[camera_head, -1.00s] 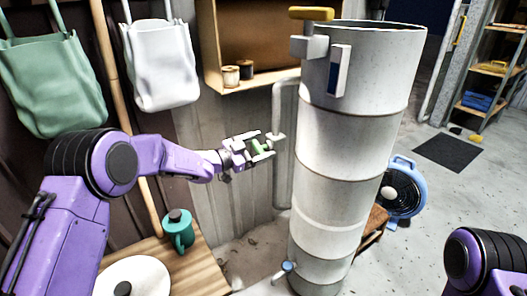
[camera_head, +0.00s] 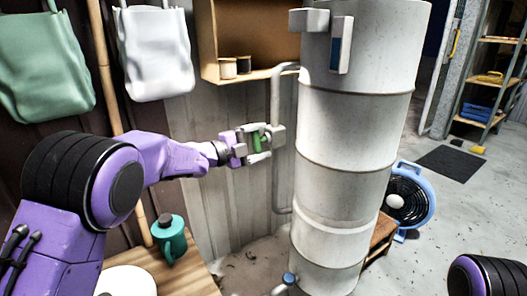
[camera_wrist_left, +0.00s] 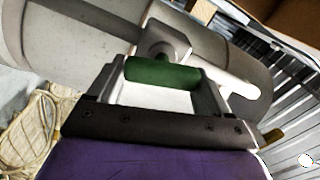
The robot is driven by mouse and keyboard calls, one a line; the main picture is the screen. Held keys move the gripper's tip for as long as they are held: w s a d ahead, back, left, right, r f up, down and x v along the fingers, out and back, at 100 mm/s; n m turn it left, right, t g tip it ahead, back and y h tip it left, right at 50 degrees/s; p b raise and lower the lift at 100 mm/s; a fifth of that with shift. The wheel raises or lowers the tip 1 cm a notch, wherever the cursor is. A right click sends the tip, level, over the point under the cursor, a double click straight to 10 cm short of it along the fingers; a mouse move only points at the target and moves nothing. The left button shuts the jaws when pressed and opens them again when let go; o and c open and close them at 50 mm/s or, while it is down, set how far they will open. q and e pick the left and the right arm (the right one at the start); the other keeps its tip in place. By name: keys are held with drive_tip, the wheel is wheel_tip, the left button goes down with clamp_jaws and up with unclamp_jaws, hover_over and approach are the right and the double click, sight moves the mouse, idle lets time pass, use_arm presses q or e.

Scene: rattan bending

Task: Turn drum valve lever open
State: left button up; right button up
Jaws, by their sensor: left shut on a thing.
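A tall whitish drum (camera_head: 345,170) stands upright in the middle of the head view. A grey pipe (camera_head: 275,100) runs down its left side and carries a small grey valve body (camera_head: 278,136). The valve's green lever (camera_head: 257,131) sticks out to the left of it. My left gripper (camera_head: 259,143) is at the lever, with its fingers on either side. In the left wrist view the green lever (camera_wrist_left: 163,73) lies crosswise between the fingertips of my left gripper (camera_wrist_left: 163,80), which is shut on it. My right gripper is out of view.
A wooden shelf (camera_head: 262,74) with small spools is above the gripper. A wooden table (camera_head: 187,270) with a teal jug (camera_head: 171,238) is at lower left. A blue fan (camera_head: 408,195) stands right of the drum. Open floor lies further right.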

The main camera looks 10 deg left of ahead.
use_arm(q)
drive_tip(key=shift+f+m+b, duration=0.25)
drive_tip(key=shift+m+b, duration=0.95)
drive_tip(key=shift+b, duration=0.05)
drive_tip(key=shift+r+m+b, duration=0.15)
drive_tip(key=shift+m+b, duration=0.2)
drive_tip(key=shift+m, duration=0.05)
drive_tip(key=shift+a+r, duration=0.1)
drive_tip(key=o, duration=1)
drive_tip(key=shift+c, duration=0.2)
drive_tip(key=v, duration=1)
drive_tip(key=shift+s, duration=0.2)
drive_tip(key=shift+a+r, duration=0.1)
